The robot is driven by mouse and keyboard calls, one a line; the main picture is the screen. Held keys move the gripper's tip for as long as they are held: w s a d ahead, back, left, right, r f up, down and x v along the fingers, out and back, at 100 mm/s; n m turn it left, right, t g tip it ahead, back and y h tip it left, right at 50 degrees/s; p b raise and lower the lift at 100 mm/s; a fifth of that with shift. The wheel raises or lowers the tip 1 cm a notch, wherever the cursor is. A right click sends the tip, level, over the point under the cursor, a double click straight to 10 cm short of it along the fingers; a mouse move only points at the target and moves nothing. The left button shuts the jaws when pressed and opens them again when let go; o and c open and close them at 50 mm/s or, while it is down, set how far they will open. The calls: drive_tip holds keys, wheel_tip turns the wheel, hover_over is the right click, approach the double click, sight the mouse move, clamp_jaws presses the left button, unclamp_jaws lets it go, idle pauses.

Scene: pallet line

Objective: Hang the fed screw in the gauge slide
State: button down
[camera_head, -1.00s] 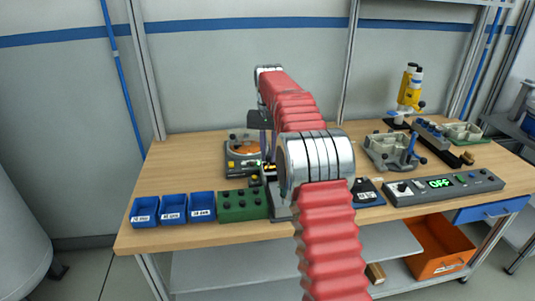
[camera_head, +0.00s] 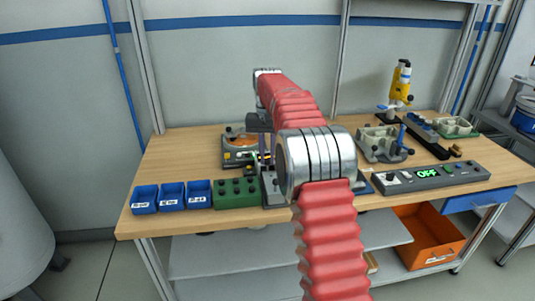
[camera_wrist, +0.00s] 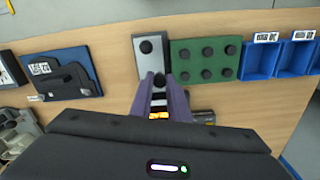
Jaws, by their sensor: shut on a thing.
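My gripper (camera_wrist: 160,97) points down over the bench, its two purple fingers close together. A small dark round-headed piece (camera_wrist: 159,79), which looks like the screw, sits between the fingertips. Its shank is hard to make out. Just beyond the tips is a light grey plate (camera_wrist: 149,60) with a black knob; I cannot tell whether the piece touches it. I cannot tell for sure which fixture is the gauge slide. In the head view my arm hides most of the grey plate and the fingertips. The orange-bowled feeder (camera_head: 238,152) stands behind, left of my arm.
A green block (camera_wrist: 206,62) with several black knobs stands beside the plate, then blue bins (camera_wrist: 260,57). A blue mat with a dark device (camera_wrist: 62,80) lies on the other side. A control box (camera_head: 432,177) reads OFF. Bare wood lies behind the bins.

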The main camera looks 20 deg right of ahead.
drive_tip(key=s+a+f+n, duration=0.5)
drive_tip(key=s+a+f, duration=0.7)
drive_tip(key=s+a, duration=0.1)
drive_tip(key=shift+f, duration=0.3)
drive_tip(key=shift+a, duration=0.2)
